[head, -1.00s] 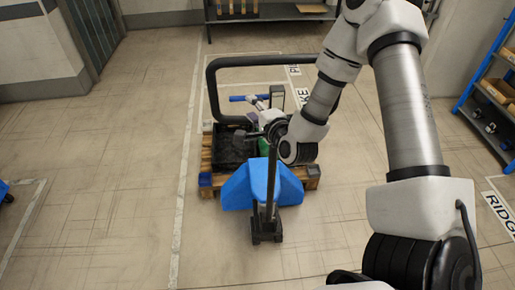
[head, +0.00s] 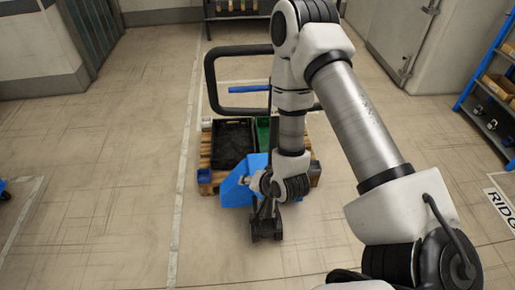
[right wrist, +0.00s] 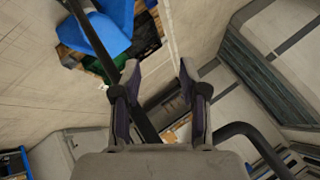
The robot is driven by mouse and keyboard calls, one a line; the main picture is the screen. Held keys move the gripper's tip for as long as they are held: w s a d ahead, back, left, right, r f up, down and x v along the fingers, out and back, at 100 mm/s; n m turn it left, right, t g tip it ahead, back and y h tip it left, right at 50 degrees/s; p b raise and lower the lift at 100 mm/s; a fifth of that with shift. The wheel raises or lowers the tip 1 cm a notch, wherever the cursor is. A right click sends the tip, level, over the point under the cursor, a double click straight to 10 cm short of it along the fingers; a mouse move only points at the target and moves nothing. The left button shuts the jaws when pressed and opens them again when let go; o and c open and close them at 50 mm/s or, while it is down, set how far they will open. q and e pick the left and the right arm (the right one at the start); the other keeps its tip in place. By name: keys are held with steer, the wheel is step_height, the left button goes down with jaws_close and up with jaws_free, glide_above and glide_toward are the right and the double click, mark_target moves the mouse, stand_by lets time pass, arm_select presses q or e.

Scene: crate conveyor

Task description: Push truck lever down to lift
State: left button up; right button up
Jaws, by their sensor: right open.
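A blue bar (head: 249,89) shows higher up, inside a black loop bar (head: 207,85). My right gripper (head: 257,183) is low in front of the truck body, beside its upright. In the right wrist view my right gripper (right wrist: 158,76) has its fingers apart with nothing clearly between them. A dark bar (right wrist: 92,38) runs close by the left finger; I cannot tell if they touch. I cannot make out the lever. My left gripper is out of view.
The pallet carries a black crate (head: 234,145) and a green crate (head: 263,130). A blue shelf rack (head: 485,85) stands at the right, and another shelf (head: 237,14) at the back.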

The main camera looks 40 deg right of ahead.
steer(key=s+a+f+n+g, duration=0.1)
steer(key=s+f+n+g, duration=0.1)
steer(key=s+f, duration=0.3)
steer(key=shift+a+n+b, duration=0.35)
steer(key=shift+a+n, duration=0.05)
steer(key=shift+n, duration=0.1)
